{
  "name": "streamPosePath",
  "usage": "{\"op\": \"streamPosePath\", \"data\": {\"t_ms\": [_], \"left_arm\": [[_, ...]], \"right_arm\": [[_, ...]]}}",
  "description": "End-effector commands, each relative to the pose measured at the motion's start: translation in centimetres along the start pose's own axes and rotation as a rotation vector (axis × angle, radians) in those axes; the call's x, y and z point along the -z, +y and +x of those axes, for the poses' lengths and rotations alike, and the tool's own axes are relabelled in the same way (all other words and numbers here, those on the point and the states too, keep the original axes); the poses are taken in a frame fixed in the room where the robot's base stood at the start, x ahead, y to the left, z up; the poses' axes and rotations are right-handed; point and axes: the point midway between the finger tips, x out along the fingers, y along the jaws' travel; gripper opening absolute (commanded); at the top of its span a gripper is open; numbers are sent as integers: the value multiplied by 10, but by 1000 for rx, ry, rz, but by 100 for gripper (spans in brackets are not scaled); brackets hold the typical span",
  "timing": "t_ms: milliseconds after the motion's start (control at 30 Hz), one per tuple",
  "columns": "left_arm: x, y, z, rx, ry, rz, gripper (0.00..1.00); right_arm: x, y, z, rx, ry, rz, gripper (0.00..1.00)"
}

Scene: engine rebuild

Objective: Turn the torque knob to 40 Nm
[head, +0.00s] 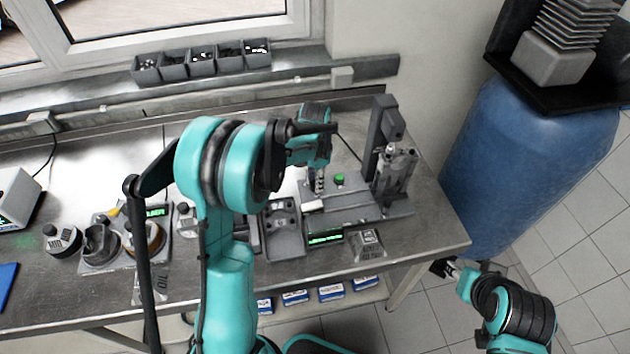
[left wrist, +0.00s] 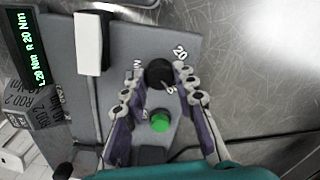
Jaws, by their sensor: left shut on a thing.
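The black torque knob (left wrist: 159,73) sits on a grey panel (left wrist: 135,45) in the left wrist view, with a printed "20" beside it and other marks partly covered. My left gripper (left wrist: 158,86) has its fingertips on both sides of the knob and is shut on it. In the head view my left gripper (head: 319,188) points down at the panel and hides the knob. A green-lit display (left wrist: 27,45) seems to read 20 Nm for both L and R. My right gripper (head: 446,269) is off the table's right edge; its jaws are too small to read.
A green button (left wrist: 160,121) lies between my left fingers, close to the knob. A white block (left wrist: 90,43) stands on the panel. A grey upright fixture (head: 385,145) rises just right of the panel. A grey tray (head: 284,246) sits to its left.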

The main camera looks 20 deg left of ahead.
Motion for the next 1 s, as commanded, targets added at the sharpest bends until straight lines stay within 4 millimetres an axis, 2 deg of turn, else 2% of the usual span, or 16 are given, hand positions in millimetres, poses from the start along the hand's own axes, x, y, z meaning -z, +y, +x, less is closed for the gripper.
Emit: {"op": "streamPosePath", "data": {"t_ms": [333, 867, 900, 967, 1000], "left_arm": [[0, 0, 0, 1, 1, 137, 0], [0, 0, 0, 1, 1, 161, 0], [0, 0, 0, 1, 1, 161, 33], [0, 0, 0, 1, 1, 161, 48], [0, 0, 0, 1, 0, 160, 48]], "right_arm": [[-1, 0, 1, 0, 0, 0, 40], [-1, 0, 2, 0, 0, 0, 40], [-1, 0, 2, 0, 0, 0, 40], [-1, 0, 2, 0, 0, 0, 40], [-1, 0, 2, 0, 0, 0, 40]]}}
